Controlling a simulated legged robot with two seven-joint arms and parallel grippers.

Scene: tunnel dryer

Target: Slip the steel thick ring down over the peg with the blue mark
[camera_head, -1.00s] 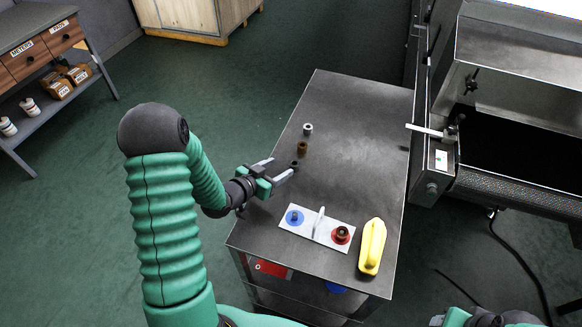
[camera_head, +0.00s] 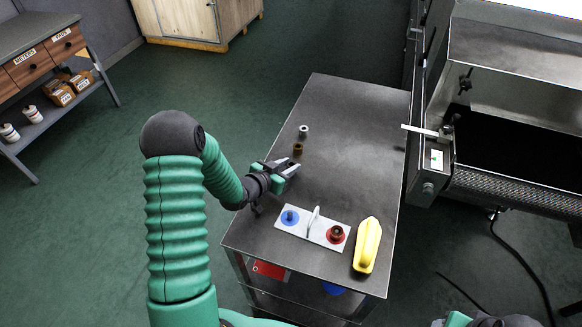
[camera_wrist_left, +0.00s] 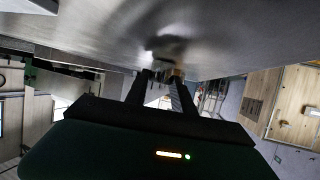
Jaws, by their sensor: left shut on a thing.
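A light steel-grey ring (camera_head: 303,131) and a brown ring (camera_head: 297,148) stand beyond the gripper. The peg with the blue mark (camera_head: 290,217) stands bare on the left of a pale plate (camera_head: 312,232), nearer me than the gripper. My right gripper (camera_head: 447,321) is only partly in view at the bottom edge.
An upright pale divider (camera_head: 313,219) parts the blue mark from a red mark (camera_head: 336,234) with a brown-topped peg. A yellow handled thing (camera_head: 367,246) lies right of the plate. The dryer (camera_head: 500,170) stands beyond the table's right edge. The table's middle is clear.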

